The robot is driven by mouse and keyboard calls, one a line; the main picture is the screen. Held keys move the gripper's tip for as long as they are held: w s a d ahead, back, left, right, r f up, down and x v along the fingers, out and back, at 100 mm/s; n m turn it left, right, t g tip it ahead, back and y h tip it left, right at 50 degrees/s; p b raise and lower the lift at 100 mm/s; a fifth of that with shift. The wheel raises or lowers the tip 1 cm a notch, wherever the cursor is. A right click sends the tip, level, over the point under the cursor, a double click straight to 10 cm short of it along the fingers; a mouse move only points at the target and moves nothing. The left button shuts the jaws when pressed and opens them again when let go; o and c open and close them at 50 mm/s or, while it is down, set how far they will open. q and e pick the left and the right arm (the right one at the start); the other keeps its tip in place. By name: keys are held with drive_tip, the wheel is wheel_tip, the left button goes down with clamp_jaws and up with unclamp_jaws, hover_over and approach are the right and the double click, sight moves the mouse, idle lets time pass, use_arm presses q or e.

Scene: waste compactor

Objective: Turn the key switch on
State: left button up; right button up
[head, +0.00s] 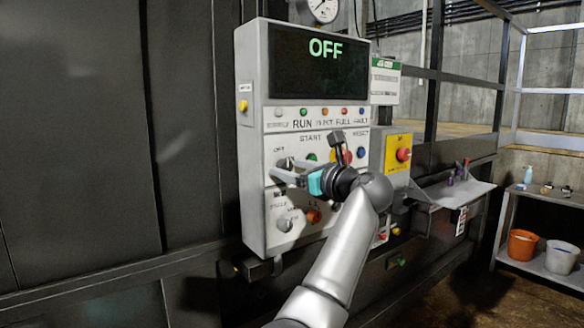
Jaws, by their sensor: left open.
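The key switch (283,163) is a dark knob under the "OFF" label on the white control panel (256,220), at its left side. The display (320,62) on the panel reads OFF in green. My left gripper (279,172) is open, with its fingertips close to the key switch. The fingers partly cover the switch, so I cannot tell whether they touch it or exactly how the key is angled. My right gripper is not in view.
A yellow box with a red emergency stop (403,154) is to the right, near a small shelf (455,192). Buckets (522,244) stand on a far-right rack. Dark machine wall fills the left.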

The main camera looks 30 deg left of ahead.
use_arm(q)
clamp_jaws()
idle(0.7)
